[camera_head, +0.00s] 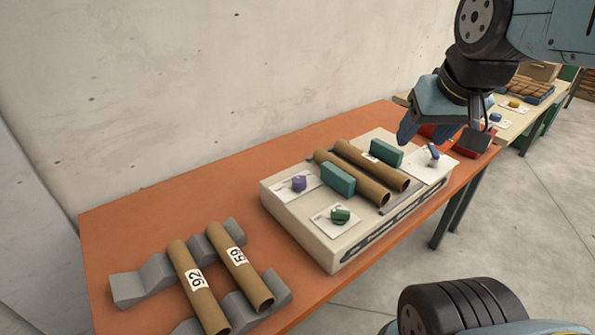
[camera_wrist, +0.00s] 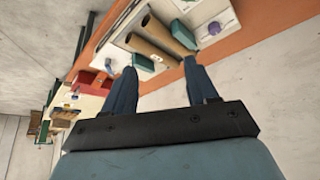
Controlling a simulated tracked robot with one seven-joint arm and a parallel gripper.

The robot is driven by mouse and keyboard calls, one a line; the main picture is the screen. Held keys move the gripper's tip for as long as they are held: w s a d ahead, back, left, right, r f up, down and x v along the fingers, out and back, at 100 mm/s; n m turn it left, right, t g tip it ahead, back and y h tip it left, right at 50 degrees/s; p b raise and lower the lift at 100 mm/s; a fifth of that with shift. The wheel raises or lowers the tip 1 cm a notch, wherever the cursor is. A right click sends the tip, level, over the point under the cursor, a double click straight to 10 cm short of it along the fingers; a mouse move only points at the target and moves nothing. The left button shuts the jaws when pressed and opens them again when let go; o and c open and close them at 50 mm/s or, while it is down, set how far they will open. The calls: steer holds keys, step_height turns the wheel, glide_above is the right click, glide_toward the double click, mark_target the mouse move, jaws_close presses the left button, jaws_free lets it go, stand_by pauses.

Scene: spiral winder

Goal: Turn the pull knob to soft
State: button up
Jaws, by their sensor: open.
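The beige winder box (camera_head: 310,238) carries a purple knob (camera_head: 299,183), a green knob (camera_head: 340,216) and a blue knob (camera_head: 433,152), each on a white plate. The plate lettering is too small to read, so I cannot tell which is the pull knob. My gripper (camera_head: 442,132) is open and empty, above the right end of the box near the blue knob, apart from it. In the wrist view, the open fingers (camera_wrist: 160,68) point toward the box; the blue knob (camera_wrist: 109,65) shows left of the left finger and the purple knob (camera_wrist: 214,28) at upper right.
Two cardboard tubes (camera_head: 350,178) lie on the box between teal blocks (camera_head: 338,180). Two numbered tubes (camera_head: 198,285) rest on grey cradles (camera_head: 130,289) on the orange table (camera_head: 150,215). A red object (camera_head: 474,140) sits behind my gripper. A concrete wall stands behind the table.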

steer(key=shift+o, duration=0.9)
steer(key=w+a+g, duration=0.1)
steer(key=w+a, duration=0.2)
steer(key=w, duration=0.3)
steer(key=shift+w+f, duration=0.2)
steer(key=shift+w, duration=0.1)
steer(key=m+g, duration=0.2)
steer(key=g, duration=0.3)
glide_above(299, 179)
step_height(299, 179, down, 14)
steer(key=f, duration=0.1)
step_height(299, 179, down, 13)
steer(key=shift+s, duration=0.1)
steer(key=c, duration=1.1)
